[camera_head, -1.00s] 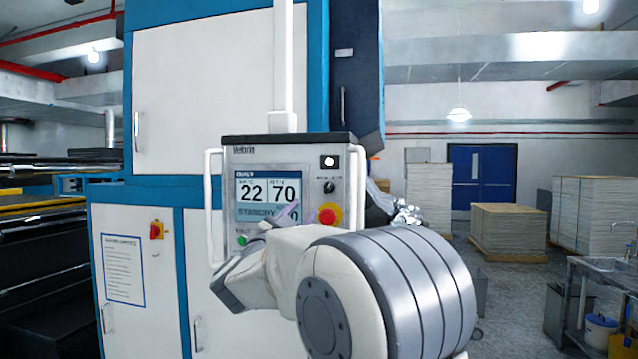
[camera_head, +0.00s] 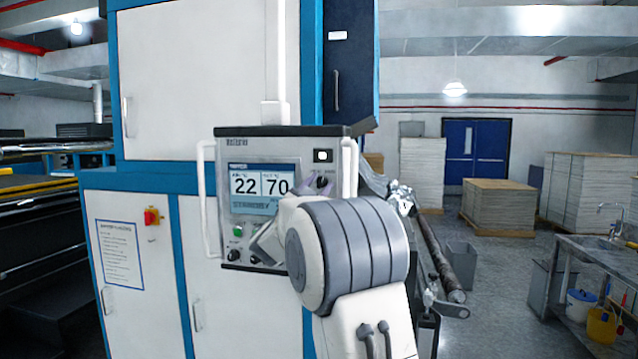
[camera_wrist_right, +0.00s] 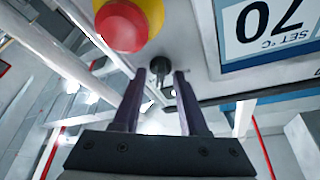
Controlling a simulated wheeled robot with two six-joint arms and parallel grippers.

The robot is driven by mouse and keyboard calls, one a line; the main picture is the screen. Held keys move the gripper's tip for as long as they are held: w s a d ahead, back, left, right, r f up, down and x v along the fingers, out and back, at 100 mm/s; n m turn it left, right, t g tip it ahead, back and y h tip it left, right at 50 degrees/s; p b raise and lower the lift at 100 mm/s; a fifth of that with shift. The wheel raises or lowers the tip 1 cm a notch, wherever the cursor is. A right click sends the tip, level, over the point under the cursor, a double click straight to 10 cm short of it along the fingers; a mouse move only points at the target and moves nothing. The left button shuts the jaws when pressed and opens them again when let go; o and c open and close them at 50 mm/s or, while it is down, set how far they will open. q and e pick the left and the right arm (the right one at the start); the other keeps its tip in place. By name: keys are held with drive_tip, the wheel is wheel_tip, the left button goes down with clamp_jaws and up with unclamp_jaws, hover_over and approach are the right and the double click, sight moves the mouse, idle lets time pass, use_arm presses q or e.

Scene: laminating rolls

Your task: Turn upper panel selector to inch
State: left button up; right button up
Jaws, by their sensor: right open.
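The control panel (camera_head: 222,150) of the machine shows a screen (camera_head: 262,188) reading 22 and 70. The upper panel selector (camera_wrist_right: 160,64) is a small black knob in the right wrist view. My right gripper (camera_wrist_right: 159,76) is open, with its two purple fingertips on either side of the knob in that view. I cannot tell whether they touch it. In the head view my right gripper (camera_head: 320,184) is at the panel's upper right, below a white square switch (camera_head: 322,156), and largely covers the selector. The selector's setting is not readable. My left gripper is not in view.
A red emergency stop (camera_wrist_right: 122,24) on a yellow base sits close beside the fingers; my arm hides it in the head view. A green button (camera_head: 238,231) and black knobs (camera_head: 233,255) are lower on the panel. White handles (camera_head: 208,200) flank it.

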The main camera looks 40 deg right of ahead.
clamp_jaws()
drive_tip(key=shift+f, duration=0.1)
drive_tip(key=shift+s+f+n+t+b, duration=0.1)
drive_tip(key=shift+n+t+b, duration=0.6)
drive_tip(key=shift+n+b, duration=0.6)
drive_tip(key=n+t+y+b, duration=0.1)
drive_tip(key=n, duration=0.3)
drive_tip(key=shift+t, duration=0.4)
drive_tip(key=n+t+y+b, duration=0.1)
drive_tip(key=n, duration=0.1)
drive_tip(key=n+t+y+b, duration=0.1)
drive_tip(key=n, duration=0.2)
drive_tip(key=shift+d, duration=0.1)
drive_tip(key=shift+n+t+y+b, duration=0.35)
drive_tip(key=shift+n+y, duration=0.3)
drive_tip(key=shift+n, duration=0.8)
drive_tip(key=shift+n+t+y+b, duration=0.3)
drive_tip(key=shift+n+y, duration=0.35)
drive_tip(key=shift+n, duration=0.8)
drive_tip(key=shift+r, duration=0.2)
